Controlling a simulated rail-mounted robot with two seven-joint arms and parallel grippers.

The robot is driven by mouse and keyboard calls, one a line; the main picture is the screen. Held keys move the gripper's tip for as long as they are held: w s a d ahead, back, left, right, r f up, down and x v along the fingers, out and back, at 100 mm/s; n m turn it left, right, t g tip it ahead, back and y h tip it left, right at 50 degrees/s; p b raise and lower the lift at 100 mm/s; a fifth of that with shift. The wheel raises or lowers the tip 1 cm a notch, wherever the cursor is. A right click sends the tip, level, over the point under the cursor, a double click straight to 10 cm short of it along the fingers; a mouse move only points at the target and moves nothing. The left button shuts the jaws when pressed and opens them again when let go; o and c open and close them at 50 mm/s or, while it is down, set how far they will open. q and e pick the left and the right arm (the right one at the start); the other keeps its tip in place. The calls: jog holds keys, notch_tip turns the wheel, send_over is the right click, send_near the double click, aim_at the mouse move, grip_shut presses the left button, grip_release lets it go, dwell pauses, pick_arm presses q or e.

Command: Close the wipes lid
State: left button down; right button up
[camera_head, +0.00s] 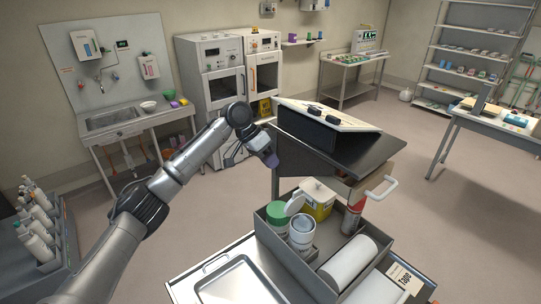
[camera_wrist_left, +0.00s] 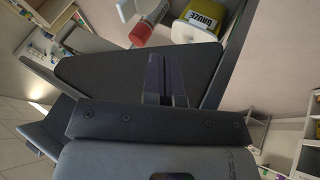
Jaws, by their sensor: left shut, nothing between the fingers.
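The wipes canister (camera_head: 301,234) appears to be the white round tub in the grey bin on the cart. Its pale round lid (camera_head: 295,203) stands raised, tilted up at the canister's back edge. My left gripper (camera_head: 271,160) is shut and empty, above and behind the bin, beside the cart's dark raised top and apart from the lid. Its dark fingers (camera_wrist_left: 166,72) are together in the left wrist view. I cannot identify the wipes lid in that view. My right gripper is in neither view.
The grey bin (camera_head: 268,236) also holds a green-lidded jar (camera_head: 278,213), a yellow box (camera_head: 318,207), a red-marked bottle (camera_head: 352,217) and a white roll (camera_head: 349,262). A metal tray (camera_head: 240,283) lies in front. The dark cart top (camera_head: 350,155) overhangs behind.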

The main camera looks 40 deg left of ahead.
aim_at(295, 202)
pick_arm(q)
jog(key=w+d+f+p, duration=0.1)
jog(key=d+f+p, duration=0.1)
jog(key=d+f, duration=0.3)
jog(key=shift+w+d+f, duration=0.15)
jog(key=shift+w+d, duration=0.05)
jog(key=shift+d, duration=0.8)
